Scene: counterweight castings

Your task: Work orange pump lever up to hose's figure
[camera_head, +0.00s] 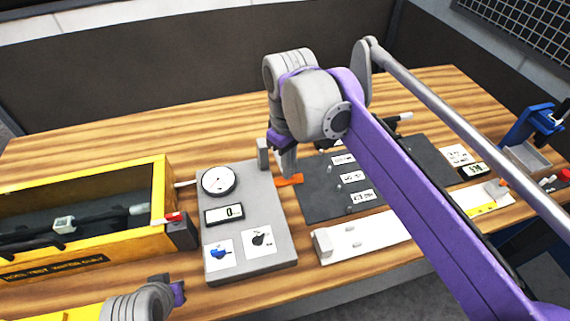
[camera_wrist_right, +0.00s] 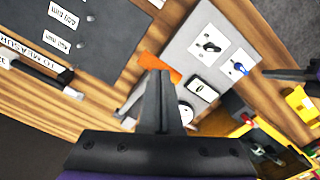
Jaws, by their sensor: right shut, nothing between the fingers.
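The orange pump lever (camera_head: 289,180) sticks out from the right side of a grey pump unit (camera_head: 247,265). The unit carries a round dial gauge (camera_head: 218,181) and a small display (camera_head: 224,214) that seems to read 0. My right gripper (camera_head: 288,168) points down just above and beside the lever, shut and empty. In the right wrist view the shut fingers (camera_wrist_right: 160,90) overlap the lever (camera_wrist_right: 160,68); I cannot tell whether they touch. A dark board (camera_head: 318,204) holds several white labels, too small to read. My left arm's end (camera_head: 168,291) shows at the bottom left, its fingers unclear.
A yellow crate (camera_head: 160,190) with dark hose-like parts stands at the left. A blue stand (camera_head: 530,125) is at the far right. My right arm covers part of the board. Bare wood lies behind the unit.

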